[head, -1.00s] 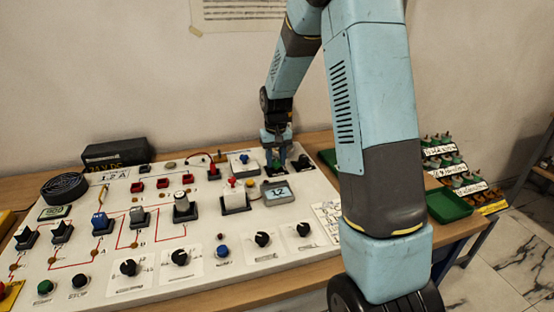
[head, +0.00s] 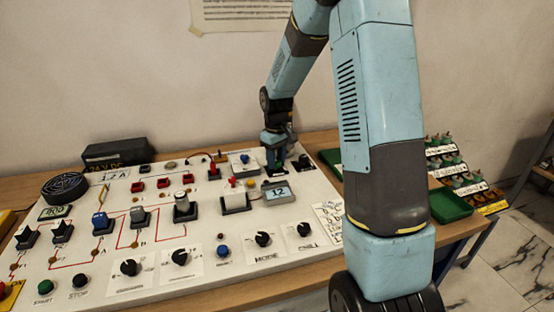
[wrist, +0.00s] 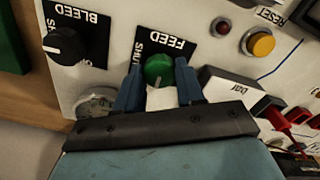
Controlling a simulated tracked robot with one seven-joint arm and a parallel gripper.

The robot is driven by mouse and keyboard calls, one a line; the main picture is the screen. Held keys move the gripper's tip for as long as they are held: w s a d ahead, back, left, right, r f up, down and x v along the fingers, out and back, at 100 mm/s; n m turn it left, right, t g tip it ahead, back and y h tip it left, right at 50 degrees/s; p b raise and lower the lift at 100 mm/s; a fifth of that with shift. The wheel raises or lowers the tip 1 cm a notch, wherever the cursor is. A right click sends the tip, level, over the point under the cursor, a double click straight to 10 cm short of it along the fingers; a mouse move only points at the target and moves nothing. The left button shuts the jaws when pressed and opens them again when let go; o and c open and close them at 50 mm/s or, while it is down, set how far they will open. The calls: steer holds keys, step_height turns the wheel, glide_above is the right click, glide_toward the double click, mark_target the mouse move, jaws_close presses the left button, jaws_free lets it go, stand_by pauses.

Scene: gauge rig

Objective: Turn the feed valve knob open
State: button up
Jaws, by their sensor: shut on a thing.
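The feed valve knob (wrist: 158,70) is round and green, on a black plate lettered FEED and SHUT (wrist: 168,42) in the wrist view. My gripper (wrist: 159,79) has one blue finger on each side of the knob and is shut on it. The knob's lower part sits between the fingers. I cannot clearly tell which way its pointer faces. In the head view my gripper (head: 276,158) is down at the panel's back right and hides the knob.
The black BLEED knob (wrist: 65,45) is left of the feed knob in the wrist view. A white box marked bar (wrist: 228,88) stands close on the right. In the head view a small display (head: 279,192) reads about 12. A green tray (head: 450,205) is at the right.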

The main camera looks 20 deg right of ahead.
steer(key=o, duration=1)
steer(key=shift+o, duration=0.2)
step_height(320, 180, up, 14)
steer(key=shift+f, duration=0.15)
